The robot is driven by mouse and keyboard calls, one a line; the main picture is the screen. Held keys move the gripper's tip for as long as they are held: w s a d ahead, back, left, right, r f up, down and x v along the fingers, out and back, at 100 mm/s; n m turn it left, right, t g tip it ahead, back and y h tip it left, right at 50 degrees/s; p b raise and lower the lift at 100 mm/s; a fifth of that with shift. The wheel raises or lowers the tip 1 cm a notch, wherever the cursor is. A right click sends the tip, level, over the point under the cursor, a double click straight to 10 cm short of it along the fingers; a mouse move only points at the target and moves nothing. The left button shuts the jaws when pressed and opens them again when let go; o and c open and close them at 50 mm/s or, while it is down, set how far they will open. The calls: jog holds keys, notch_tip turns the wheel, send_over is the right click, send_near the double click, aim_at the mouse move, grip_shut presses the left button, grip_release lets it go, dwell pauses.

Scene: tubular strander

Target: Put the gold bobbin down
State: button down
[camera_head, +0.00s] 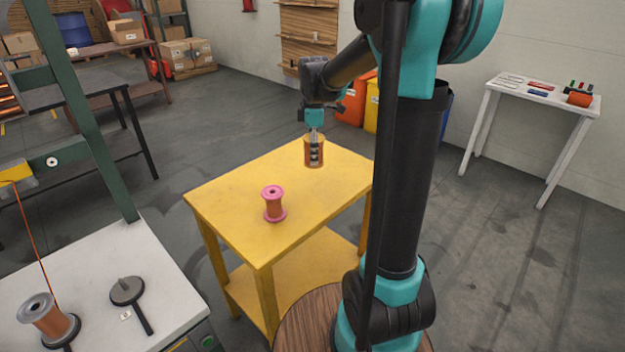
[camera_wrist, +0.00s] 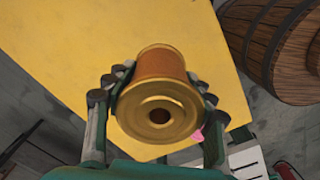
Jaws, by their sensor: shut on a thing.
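The gold bobbin (camera_wrist: 158,95), with gold flanges and copper-coloured winding, is between the fingers of my gripper (camera_wrist: 155,100) in the wrist view. My gripper is shut on it. In the head view my gripper (camera_head: 315,150) holds the gold bobbin (camera_head: 313,155) upright at the far corner of the yellow table (camera_head: 235,195). I cannot tell whether its lower flange touches the table top. My fingers cover part of the bobbin.
A pink-flanged bobbin (camera_head: 273,204) stands on the same table, nearer and to the left. The table top between and around them is clear. A grey bobbin (camera_head: 48,322) and a dark spindle holder (camera_head: 128,292) are on the white surface at lower left. A wooden barrel (camera_wrist: 275,45) stands beside the table.

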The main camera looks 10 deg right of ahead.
notch_tip(320, 180, down, 11)
jog(key=shift+r, duration=0.2)
dwell(0.3)
jog(key=shift+f, duration=0.1)
jog(key=c, duration=0.6)
grip_release()
jog(key=shift+o, duration=0.2)
notch_tip(320, 180, up, 11)
jog(key=s+d+f+m+t, duration=0.2)
jog(key=s+f+m, duration=0.4)
jog(key=s, duration=0.5)
jog(key=s+d+f+m+t, duration=0.2)
jog(key=s+f+m, duration=0.4)
jog(key=s+m, duration=0.4)
jog(key=shift+s+f, duration=0.2)
jog(key=shift+s, duration=0.3)
